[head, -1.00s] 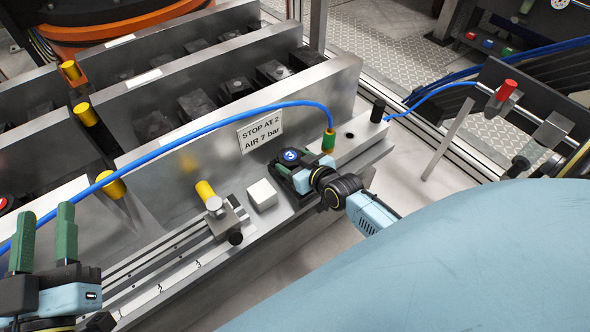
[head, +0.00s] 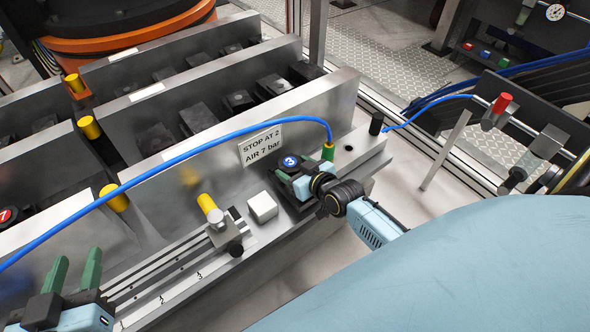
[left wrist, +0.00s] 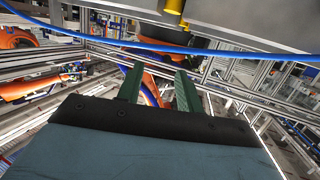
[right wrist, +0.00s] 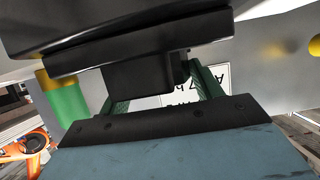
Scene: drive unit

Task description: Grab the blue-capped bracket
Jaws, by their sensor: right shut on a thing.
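The blue-capped bracket (head: 290,161) is a dark piece with a round blue cap marked 3. It is at the right end of the metal bench ledge, below the white sign. My right gripper (head: 298,184) reaches it from the right and is shut on it. In the right wrist view the dark bracket body (right wrist: 145,77) sits between the green fingers, partly hiding them. I cannot tell whether the bracket touches the ledge. My left gripper (head: 75,272) is at the lower left, its green fingers apart and empty, as the left wrist view (left wrist: 158,88) also shows.
A blue hose (head: 215,136) arches over the ledge to a green fitting (head: 328,151) close beside the bracket. A white block (head: 262,207) and a yellow-handled clamp (head: 213,217) stand left of it. A black post (head: 376,123) stands to the right.

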